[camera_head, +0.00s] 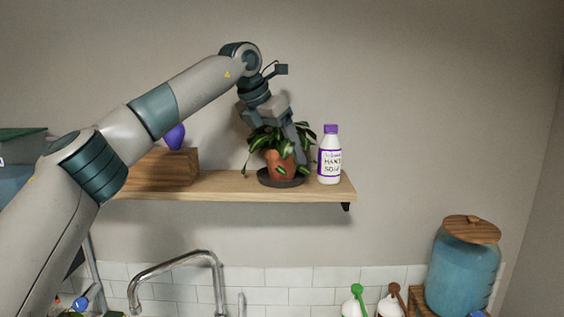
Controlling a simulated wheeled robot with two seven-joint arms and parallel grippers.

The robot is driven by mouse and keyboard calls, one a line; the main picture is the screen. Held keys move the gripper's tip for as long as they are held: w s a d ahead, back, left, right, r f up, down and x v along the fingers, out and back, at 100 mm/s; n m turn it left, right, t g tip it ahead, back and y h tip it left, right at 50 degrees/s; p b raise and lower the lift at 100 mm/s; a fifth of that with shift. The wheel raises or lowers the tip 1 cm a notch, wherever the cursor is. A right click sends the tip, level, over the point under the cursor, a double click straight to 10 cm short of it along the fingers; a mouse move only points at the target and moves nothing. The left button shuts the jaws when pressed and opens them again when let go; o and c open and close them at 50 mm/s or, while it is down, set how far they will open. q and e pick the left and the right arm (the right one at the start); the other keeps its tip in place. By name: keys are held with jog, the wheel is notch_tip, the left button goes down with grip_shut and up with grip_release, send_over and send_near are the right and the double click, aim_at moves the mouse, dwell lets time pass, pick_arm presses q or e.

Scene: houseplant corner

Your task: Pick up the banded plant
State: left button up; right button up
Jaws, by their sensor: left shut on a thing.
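The banded plant (279,164) is a green leafy plant in a terracotta pot, upright on a dark saucer (265,181) on the wooden shelf. My left gripper (290,150) reaches down from above into the leaves and is shut on the plant's pot near the rim. The leaves hide part of the grip. The pot appears to be on the saucer; I cannot tell whether there is a gap. My right gripper is not in view.
A white bottle with a purple cap (330,157) stands close to the plant's right. A wooden box (176,169) is on the shelf at left, with a purple object (175,136) above it. Below are a faucet (178,263) and a blue jar (462,267).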

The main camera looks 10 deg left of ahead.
pick_arm(q)
jog(key=shift+r, duration=0.2)
jog(key=shift+r+b, duration=0.35)
jog(key=shift+r, duration=0.1)
notch_tip(320, 180, up, 3)
jog(key=shift+f+b, duration=0.1)
jog(key=shift+b, duration=0.4)
jog(key=s+d+r+b, duration=0.1)
jog(key=s+d+r, duration=0.1)
jog(key=s+d+r+b, duration=0.2)
jog(key=s+d, duration=0.1)
jog(key=s+d+r+b, duration=0.1)
jog(key=s+d+r, duration=0.2)
jog(key=shift+d+b, duration=0.25)
jog(key=shift+b, duration=0.05)
